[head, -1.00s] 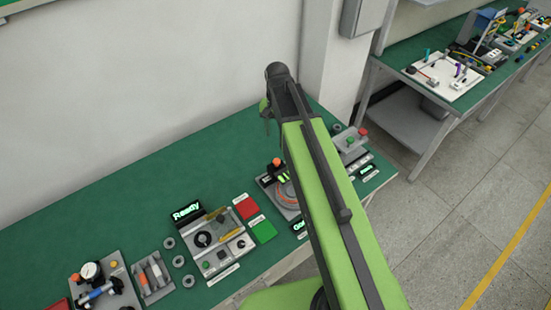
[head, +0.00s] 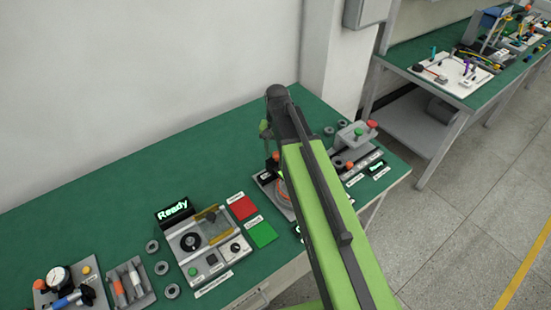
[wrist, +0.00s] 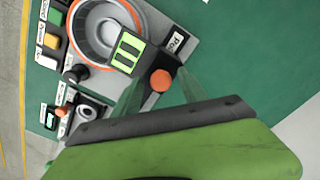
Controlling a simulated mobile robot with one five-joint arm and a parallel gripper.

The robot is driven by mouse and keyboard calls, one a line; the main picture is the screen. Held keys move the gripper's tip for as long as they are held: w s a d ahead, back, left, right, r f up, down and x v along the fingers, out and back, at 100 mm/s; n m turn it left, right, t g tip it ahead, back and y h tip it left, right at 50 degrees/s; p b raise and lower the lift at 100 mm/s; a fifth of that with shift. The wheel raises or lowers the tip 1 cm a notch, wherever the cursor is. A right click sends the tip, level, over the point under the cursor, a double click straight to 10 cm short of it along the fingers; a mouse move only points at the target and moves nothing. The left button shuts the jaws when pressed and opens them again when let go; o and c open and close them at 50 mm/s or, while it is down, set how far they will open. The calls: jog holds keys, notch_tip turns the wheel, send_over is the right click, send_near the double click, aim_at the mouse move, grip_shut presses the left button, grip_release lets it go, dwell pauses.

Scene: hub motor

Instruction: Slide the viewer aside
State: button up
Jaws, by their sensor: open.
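The viewer (wrist: 127,52), a dark block with bright green bars, sits over the edge of a round grey device with an orange ring (wrist: 78,58) in the wrist view. An orange knob (wrist: 161,80) stands at the viewer's lower right end. My gripper (wrist: 160,76) is open, with one green finger on each side of the knob; I cannot tell whether they touch it. In the head view my gripper (head: 268,135) is just above the device, and my arm hides most of the device and viewer.
Left of the device are red (head: 242,207) and green (head: 262,234) pads and a unit with a "Ready" display (head: 172,209). A grey stand with green and red knobs (head: 357,133) is close on the right. The bench behind is clear up to the wall.

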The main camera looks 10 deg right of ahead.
grip_shut()
dwell(0.3)
dwell(1.1)
